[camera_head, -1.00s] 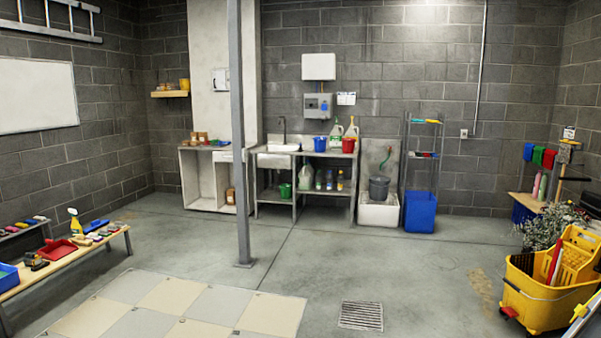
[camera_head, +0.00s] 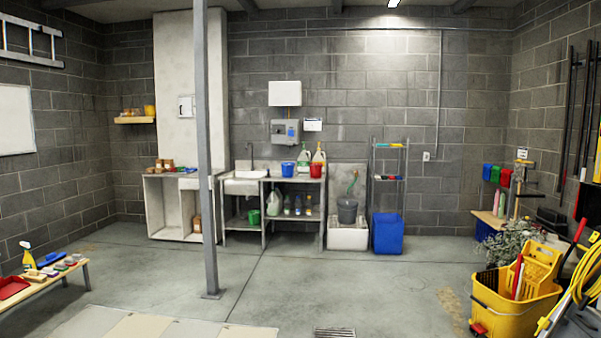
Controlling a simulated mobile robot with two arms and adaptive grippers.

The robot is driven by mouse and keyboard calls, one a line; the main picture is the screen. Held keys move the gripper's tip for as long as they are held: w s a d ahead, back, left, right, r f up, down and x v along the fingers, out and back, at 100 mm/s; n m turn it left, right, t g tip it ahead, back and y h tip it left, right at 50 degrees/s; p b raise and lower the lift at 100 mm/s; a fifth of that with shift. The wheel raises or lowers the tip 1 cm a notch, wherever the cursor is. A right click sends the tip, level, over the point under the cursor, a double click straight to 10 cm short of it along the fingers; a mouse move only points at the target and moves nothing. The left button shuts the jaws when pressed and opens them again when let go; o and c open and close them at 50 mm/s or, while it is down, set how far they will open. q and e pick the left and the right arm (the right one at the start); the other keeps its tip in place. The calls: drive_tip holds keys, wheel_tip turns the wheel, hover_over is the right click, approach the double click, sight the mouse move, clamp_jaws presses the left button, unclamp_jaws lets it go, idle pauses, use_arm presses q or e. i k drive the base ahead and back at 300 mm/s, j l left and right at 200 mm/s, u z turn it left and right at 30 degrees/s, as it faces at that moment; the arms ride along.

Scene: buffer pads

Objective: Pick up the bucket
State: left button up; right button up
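Several buckets show, and I cannot tell which one the task means. A dark grey bucket (camera_head: 347,210) stands in the low white floor sink (camera_head: 348,238) at the back wall. A small blue bucket (camera_head: 288,168) and a small red bucket (camera_head: 315,170) stand on the metal sink counter (camera_head: 270,180). A green bucket (camera_head: 254,217) is on the shelf below it. A large yellow mop bucket (camera_head: 510,316) with a wringer stands at the lower right. Neither of my grippers is in view.
A grey post (camera_head: 207,150) stands in the open floor. A bench (camera_head: 60,280) with cleaning items is at left. A wire rack (camera_head: 389,185) with a blue bin (camera_head: 387,233) is beside the floor sink. The middle floor (camera_head: 340,285) is clear.

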sight(254, 215)
drive_tip(key=i, duration=5.75)
drive_tip(key=i+u, duration=0.15)
drive_tip(key=i, duration=0.35)
drive_tip(key=i+l+u, duration=0.1)
drive_tip(key=i, duration=0.4)
drive_tip(key=i+l+u, duration=0.15)
drive_tip(key=i, duration=0.35)
drive_tip(key=i+l+u, duration=0.15)
drive_tip(key=i, duration=0.3)
drive_tip(key=i+l+u, duration=0.15)
drive_tip(key=i, duration=0.35)
drive_tip(key=l, duration=0.1)
